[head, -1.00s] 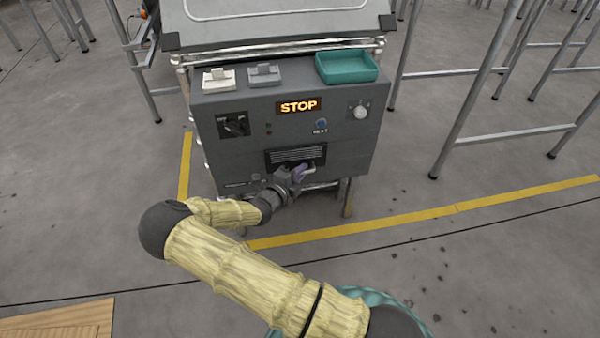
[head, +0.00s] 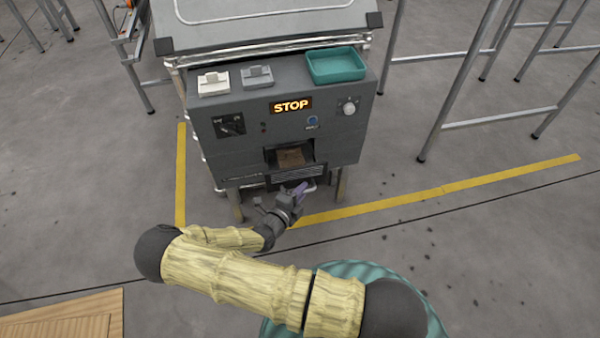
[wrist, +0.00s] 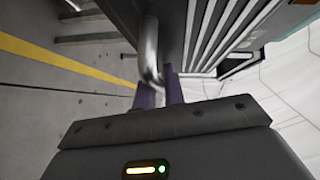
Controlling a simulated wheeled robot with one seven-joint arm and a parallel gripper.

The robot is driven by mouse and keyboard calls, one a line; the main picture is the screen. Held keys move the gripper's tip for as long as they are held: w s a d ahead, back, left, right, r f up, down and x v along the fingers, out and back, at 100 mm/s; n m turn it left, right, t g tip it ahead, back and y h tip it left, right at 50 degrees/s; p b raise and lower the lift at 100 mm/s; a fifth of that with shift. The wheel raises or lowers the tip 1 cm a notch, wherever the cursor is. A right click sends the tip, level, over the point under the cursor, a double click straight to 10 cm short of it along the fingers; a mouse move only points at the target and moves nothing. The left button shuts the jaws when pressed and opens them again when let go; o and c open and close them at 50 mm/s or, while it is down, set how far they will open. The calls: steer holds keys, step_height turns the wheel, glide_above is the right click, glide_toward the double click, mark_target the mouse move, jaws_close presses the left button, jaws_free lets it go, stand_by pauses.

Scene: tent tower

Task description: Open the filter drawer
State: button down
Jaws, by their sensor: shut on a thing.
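The filter drawer (head: 297,174) is at the bottom middle of the grey machine's front in the head view. It stands pulled out, and a brownish thing (head: 291,157) shows inside it. My gripper (head: 300,190) is at the drawer's front. In the wrist view its purple fingers (wrist: 160,92) are shut on the drawer's metal bar handle (wrist: 149,55). The drawer's slatted front (wrist: 215,35) is just beyond the handle. The fingers partly hide the handle in the head view.
A teal tray (head: 336,66) and two small blocks stand on top. Yellow floor tape (head: 400,204) runs in front. Metal frames (head: 465,75) stand to the right.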

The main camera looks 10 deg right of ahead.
steer(key=s+p, duration=0.1)
steer(key=s, duration=0.3)
steer(key=shift+f+p, duration=0.1)
steer(key=shift+p, duration=0.2)
steer(key=c, duration=1.8)
jaws_free()
steer(key=shift+o, duration=0.2)
steer(key=p+v, duration=0.2)
steer(key=v, duration=1.5)
steer(key=shift+a, duration=0.15)
